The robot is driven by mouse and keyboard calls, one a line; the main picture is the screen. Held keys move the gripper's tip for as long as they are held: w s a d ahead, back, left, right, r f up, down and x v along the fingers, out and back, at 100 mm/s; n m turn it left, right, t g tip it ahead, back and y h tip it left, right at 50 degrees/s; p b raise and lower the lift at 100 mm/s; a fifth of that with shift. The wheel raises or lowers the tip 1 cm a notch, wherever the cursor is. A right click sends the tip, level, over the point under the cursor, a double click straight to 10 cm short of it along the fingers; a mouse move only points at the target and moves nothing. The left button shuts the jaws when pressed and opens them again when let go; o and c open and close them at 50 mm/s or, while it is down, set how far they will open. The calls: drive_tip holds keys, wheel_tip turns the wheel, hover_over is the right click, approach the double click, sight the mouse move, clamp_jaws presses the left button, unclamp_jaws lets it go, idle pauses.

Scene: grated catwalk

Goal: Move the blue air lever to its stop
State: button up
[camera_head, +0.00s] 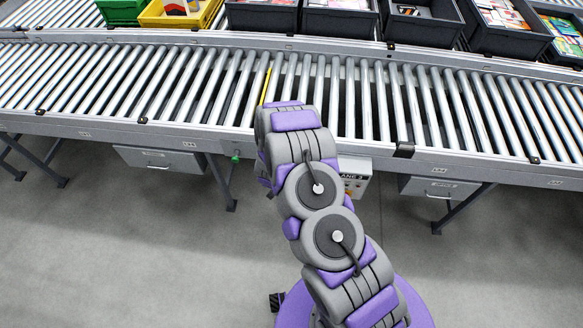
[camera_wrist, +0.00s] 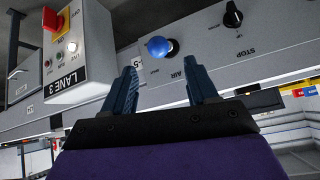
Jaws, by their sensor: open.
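The blue air lever shows in the wrist view as a round blue knob (camera_wrist: 160,46) on a grey panel, with upside-down "AIR" lettering below it. My gripper (camera_wrist: 160,78) is open and empty, its two dark blue fingers pointing at the panel. The knob appears between and beyond the fingertips; I see no contact. The lever's stem is hidden behind the knob. In the head view, my arm covers the lever and my gripper.
A black knob (camera_wrist: 233,16) by "STOP" lettering is at the upper right. A roller conveyor (camera_head: 190,88) crosses the head view, with totes (camera_head: 340,18) behind it. Floor (camera_head: 110,245) in front is clear.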

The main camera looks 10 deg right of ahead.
drive_tip(key=v, duration=0.8)
drive_tip(key=shift+p, duration=0.35)
drive_tip(key=shift+s+a, duration=0.1)
drive_tip(key=a+r+n+g+y+b, duration=0.1)
drive_tip(key=a+r+y, duration=0.3)
drive_tip(key=a+r, duration=0.4)
drive_tip(key=s+r+n+g+y+b, duration=0.1)
drive_tip(key=s+r+n, duration=0.15)
drive_tip(key=r, duration=0.35)
drive_tip(key=s+r+n+g+y, duration=0.1)
drive_tip(key=s+r+y, duration=0.1)
drive_tip(key=s+r, duration=0.3)
drive_tip(key=s+d+r+g+h, duration=0.1)
drive_tip(key=s+d+r, duration=0.3)
drive_tip(key=s, duration=0.5)
drive_tip(key=s+d+r+n+g+h+b, duration=0.1)
drive_tip(key=s+d+r+g, duration=0.2)
drive_tip(key=s, duration=0.7)
drive_tip(key=s+d+r+n+g+h+b, duration=0.1)
drive_tip(key=s+d+r+g, duration=0.1)
drive_tip(key=s+d+r, duration=0.4)
drive_tip(key=s+r, duration=0.1)
drive_tip(key=s, duration=0.3)
drive_tip(key=shift+s+d, duration=0.25)
